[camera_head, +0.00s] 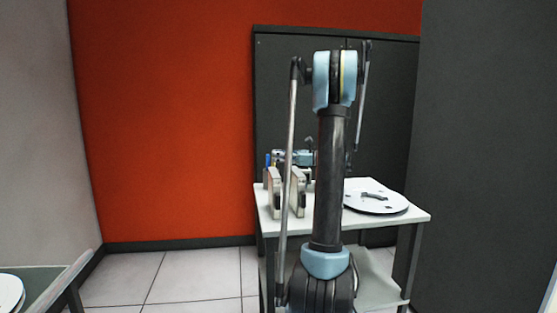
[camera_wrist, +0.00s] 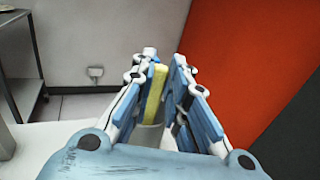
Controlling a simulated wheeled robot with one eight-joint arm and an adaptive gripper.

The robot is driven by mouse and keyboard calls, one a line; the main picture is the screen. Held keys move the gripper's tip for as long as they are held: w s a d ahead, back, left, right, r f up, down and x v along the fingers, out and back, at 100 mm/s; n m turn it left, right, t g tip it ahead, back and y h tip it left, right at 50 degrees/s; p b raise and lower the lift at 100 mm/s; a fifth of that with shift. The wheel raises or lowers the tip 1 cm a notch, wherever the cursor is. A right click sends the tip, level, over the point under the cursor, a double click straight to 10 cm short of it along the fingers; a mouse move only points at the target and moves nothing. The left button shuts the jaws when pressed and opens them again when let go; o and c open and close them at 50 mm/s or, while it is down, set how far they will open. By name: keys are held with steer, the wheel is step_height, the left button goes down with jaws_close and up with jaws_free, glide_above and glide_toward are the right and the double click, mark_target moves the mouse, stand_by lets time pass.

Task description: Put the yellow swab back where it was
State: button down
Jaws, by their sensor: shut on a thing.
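The yellow swab (camera_wrist: 156,92) shows in the wrist view as a yellow bar between the blue fingers of my gripper (camera_wrist: 165,66). The gripper is shut on it, and the swab lies closer to the left finger. Its lower end meets a pale shape between the fingers that I cannot make out. In the head view, my gripper (camera_head: 290,158) is small, above the back left of the white table (camera_head: 415,214), partly hidden by my arm. The swab cannot be made out there.
Two upright pale blocks with dark sides, a left one (camera_head: 273,192) and a right one (camera_head: 298,192), stand on the table's left part. A white round disc (camera_head: 378,204) with a dark piece on it lies at the right. A dark cabinet (camera_head: 390,120) stands behind.

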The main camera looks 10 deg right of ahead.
steer(key=c, duration=1.6)
jaws_free()
steer(key=shift+o, duration=0.2)
steer(key=v, duration=1.2)
